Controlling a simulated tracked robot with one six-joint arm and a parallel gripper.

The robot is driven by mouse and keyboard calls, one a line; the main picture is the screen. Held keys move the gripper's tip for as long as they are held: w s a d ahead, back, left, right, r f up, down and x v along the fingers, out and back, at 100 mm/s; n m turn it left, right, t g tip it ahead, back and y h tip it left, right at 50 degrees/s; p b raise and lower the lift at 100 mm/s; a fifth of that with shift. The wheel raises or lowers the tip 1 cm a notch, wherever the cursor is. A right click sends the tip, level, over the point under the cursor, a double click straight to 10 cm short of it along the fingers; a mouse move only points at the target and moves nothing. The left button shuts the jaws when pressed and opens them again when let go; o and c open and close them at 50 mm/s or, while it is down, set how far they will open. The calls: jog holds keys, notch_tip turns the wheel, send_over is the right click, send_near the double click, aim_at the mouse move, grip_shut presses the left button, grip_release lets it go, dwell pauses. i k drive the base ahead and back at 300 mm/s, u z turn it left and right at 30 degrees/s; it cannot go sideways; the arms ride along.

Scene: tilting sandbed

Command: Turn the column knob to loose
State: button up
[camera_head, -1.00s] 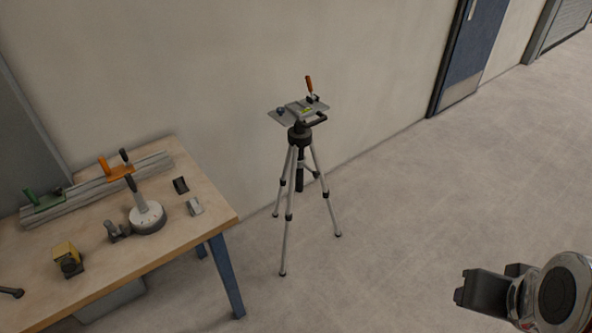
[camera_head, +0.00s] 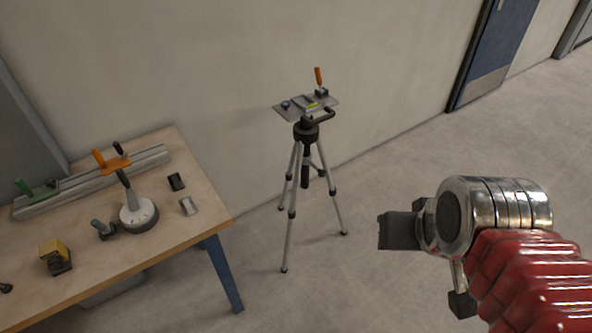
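A tripod (camera_head: 292,213) with silver legs and black joints stands upright on the floor near the wall. Its dark collar (camera_head: 306,131) and short black centre column (camera_head: 305,175) show below the head. The column knob is too small to make out, and I cannot tell its setting. The grey head plate (camera_head: 289,111) carries an orange-handled clamp (camera_head: 319,80), a small blue knob (camera_head: 285,104) and a yellow-green level (camera_head: 312,105). My gripper (camera_head: 398,231) is at the right, seen from the side, apart from the tripod in the picture. Its opening cannot be judged.
A wooden workbench (camera_head: 190,222) with blue legs stands at the left, close to the tripod. It holds a grey rail (camera_head: 90,183), a round white-based tool (camera_head: 138,215) and a yellow-topped block (camera_head: 55,255). The floor right of the tripod is clear. A blue door (camera_head: 490,50) is behind.

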aim_at(322, 173)
jog(key=u, duration=0.65)
jog(key=i, duration=0.95)
jog(key=u, duration=0.55)
